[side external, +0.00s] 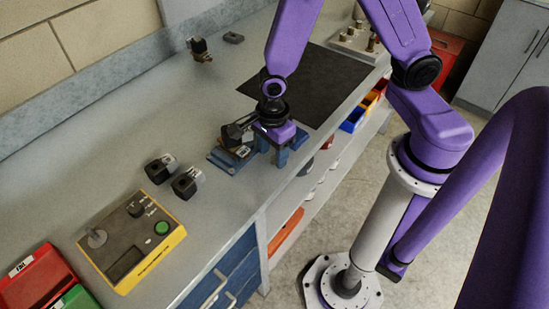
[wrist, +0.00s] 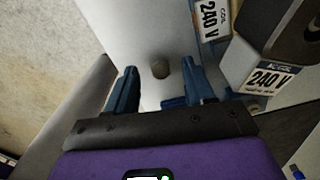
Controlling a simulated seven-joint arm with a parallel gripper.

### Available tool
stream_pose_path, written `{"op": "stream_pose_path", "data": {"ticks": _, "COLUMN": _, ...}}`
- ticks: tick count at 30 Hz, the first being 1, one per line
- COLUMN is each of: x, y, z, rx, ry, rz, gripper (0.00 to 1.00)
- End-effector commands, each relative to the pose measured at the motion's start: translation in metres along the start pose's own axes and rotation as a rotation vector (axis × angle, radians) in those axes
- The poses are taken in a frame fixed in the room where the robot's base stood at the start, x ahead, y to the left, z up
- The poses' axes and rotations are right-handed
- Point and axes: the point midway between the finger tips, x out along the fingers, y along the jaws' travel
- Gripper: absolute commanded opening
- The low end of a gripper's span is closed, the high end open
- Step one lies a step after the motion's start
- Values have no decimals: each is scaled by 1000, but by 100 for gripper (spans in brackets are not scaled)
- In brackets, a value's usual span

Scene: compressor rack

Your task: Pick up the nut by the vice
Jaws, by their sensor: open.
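The nut (wrist: 160,68), a small dark brownish piece, sits on the grey bench top in the wrist view. My gripper (wrist: 162,72) is open, and its two blue fingers appear on either side of the nut with gaps. I cannot tell how far above the bench the fingertips are. In the side view my gripper (side external: 281,154) points down just right of the blue vice (side external: 222,161), which holds a dark block (side external: 236,136). The nut is hidden there. In the wrist view, a dark block with 240 V labels (wrist: 272,80) is right of the fingers.
Two dark blocks (side external: 187,182) and a yellow control box (side external: 132,240) stand left of the vice in the side view. A dark mat (side external: 318,82) lies behind my gripper. The bench's front edge (side external: 325,145) is close by.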

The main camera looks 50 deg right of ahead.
Motion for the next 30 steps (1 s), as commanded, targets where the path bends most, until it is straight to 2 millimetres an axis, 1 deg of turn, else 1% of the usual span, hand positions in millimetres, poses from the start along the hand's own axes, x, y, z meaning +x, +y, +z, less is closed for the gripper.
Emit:
{"op": "stream_pose_path", "data": {"ticks": 1, "x": 4, "y": 0, "z": 0, "rx": 0, "ry": 2, "rz": 2, "gripper": 53}}
{"op": "stream_pose_path", "data": {"ticks": 4, "x": 9, "y": 0, "z": 0, "rx": 0, "ry": 0, "rz": 0, "gripper": 53}}
{"op": "stream_pose_path", "data": {"ticks": 12, "x": 10, "y": 0, "z": 0, "rx": 1, "ry": 0, "rz": 0, "gripper": 53}}
{"op": "stream_pose_path", "data": {"ticks": 14, "x": 10, "y": 0, "z": 0, "rx": 1, "ry": 0, "rz": 0, "gripper": 34}}
{"op": "stream_pose_path", "data": {"ticks": 15, "x": 10, "y": 0, "z": 0, "rx": 1, "ry": 0, "rz": 0, "gripper": 21}}
{"op": "stream_pose_path", "data": {"ticks": 17, "x": 10, "y": 0, "z": 0, "rx": 1, "ry": 0, "rz": 0, "gripper": 1}}
{"op": "stream_pose_path", "data": {"ticks": 18, "x": 10, "y": 0, "z": 0, "rx": 1, "ry": 0, "rz": 0, "gripper": 0}}
{"op": "stream_pose_path", "data": {"ticks": 30, "x": 6, "y": 0, "z": 0, "rx": 0, "ry": -1, "rz": -1, "gripper": 0}}
